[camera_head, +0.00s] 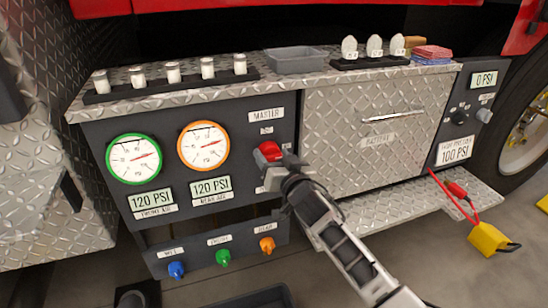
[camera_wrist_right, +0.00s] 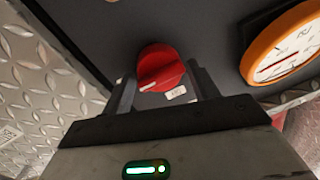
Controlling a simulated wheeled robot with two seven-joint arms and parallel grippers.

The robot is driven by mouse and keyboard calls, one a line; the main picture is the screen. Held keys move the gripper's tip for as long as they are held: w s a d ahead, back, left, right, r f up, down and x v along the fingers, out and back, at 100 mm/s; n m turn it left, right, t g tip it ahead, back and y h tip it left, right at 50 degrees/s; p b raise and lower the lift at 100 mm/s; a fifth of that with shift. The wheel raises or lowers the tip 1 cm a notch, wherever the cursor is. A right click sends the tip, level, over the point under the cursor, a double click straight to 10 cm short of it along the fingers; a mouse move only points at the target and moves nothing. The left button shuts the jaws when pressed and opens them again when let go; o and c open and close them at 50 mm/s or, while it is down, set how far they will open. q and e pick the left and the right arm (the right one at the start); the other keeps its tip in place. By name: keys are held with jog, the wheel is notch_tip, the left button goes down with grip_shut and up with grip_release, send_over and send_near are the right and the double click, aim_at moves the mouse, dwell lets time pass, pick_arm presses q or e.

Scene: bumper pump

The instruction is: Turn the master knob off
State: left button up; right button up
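The red master knob (camera_head: 270,151) is on the dark panel below the MASTER label (camera_head: 267,115). In the right wrist view the knob (camera_wrist_right: 161,69) shows a white mark at its lower left edge. My right gripper (camera_head: 274,165) is at the knob, coming from below right. Its two fingers (camera_wrist_right: 164,92) are spread, one on each side of the knob's lower part, with small gaps seeming to show. I cannot tell whether either finger touches it. My left gripper is not in view.
Left of the knob are an orange-rimmed gauge (camera_head: 203,146) and a green-rimmed gauge (camera_head: 133,159), with 120 PSI displays below. Blue (camera_head: 176,269), green (camera_head: 223,257) and orange (camera_head: 267,244) knobs sit lower. A diamond-plate drawer (camera_head: 375,135) is at right. A grey tray (camera_head: 297,60) stands on top.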

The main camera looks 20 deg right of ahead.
jog(key=c, duration=0.5)
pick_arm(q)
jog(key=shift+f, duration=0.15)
